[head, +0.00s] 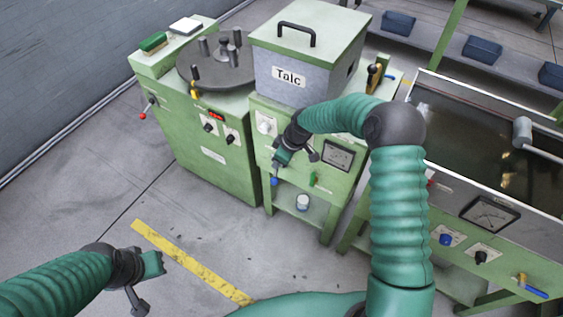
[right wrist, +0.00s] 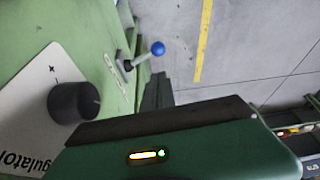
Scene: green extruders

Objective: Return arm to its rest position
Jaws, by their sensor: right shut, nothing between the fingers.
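My right arm, green and ribbed, arches in from the right in the head view. Its gripper (head: 281,166) is shut and empty, in front of the green machine (head: 257,120) under the grey Talc box (head: 290,75). A lever with a blue ball (head: 274,181) shows just below the gripper; touching or apart is unclear. In the right wrist view the blue-ball lever (right wrist: 158,48) stands out beyond the gripper's green body, near a black regulator knob (right wrist: 75,102). My left gripper (head: 148,272) is low at the left over bare floor; its fingers are too unclear to judge.
A green machine with a round dark plate (head: 215,72) stands at the left, with a red-ball lever (head: 142,116). A tank of dark liquid (head: 470,130) with a dial (head: 489,214) is at the right. Floor with a yellow line (head: 190,262) is clear.

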